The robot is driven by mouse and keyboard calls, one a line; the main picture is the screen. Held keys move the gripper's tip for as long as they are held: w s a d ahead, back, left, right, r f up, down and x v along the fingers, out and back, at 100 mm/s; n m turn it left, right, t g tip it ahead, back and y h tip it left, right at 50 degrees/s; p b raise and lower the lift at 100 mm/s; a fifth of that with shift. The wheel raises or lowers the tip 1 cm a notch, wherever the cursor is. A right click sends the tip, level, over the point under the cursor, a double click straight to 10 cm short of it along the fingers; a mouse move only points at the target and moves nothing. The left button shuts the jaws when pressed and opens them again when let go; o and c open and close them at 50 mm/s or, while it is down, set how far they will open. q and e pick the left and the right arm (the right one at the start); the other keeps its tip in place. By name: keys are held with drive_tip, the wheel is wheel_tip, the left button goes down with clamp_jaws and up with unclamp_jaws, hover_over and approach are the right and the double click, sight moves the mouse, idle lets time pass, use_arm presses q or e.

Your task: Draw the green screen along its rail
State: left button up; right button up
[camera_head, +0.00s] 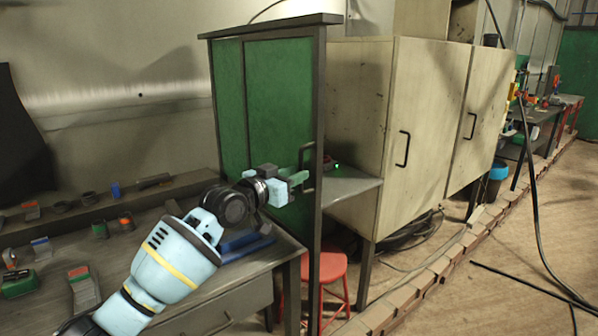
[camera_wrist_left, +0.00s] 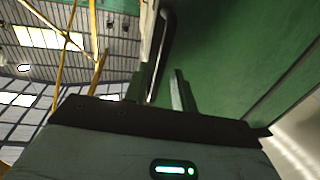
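The green screen (camera_head: 279,95) is an upright panel with a dark frame, under a dark top rail (camera_head: 270,25). A dark bar handle (camera_head: 311,166) stands on its right frame edge. My left gripper (camera_head: 303,170) is at this handle, coming in from the left. In the left wrist view the handle (camera_wrist_left: 163,50) runs down toward the space between the two fingers (camera_wrist_left: 160,92), with gaps beside it. The fingers look apart and not closed on it. The screen also fills the right of the wrist view (camera_wrist_left: 230,55). My right gripper is not in view.
A workbench (camera_head: 225,305) with small parts lies left of the screen. A pale two-door cabinet (camera_head: 425,110) and a grey shelf (camera_head: 350,186) are to the right. A red stool (camera_head: 330,268) stands below. Open floor and a black cable lie at the far right.

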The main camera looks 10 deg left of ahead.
use_arm(q)
drive_tip(key=v, duration=0.5)
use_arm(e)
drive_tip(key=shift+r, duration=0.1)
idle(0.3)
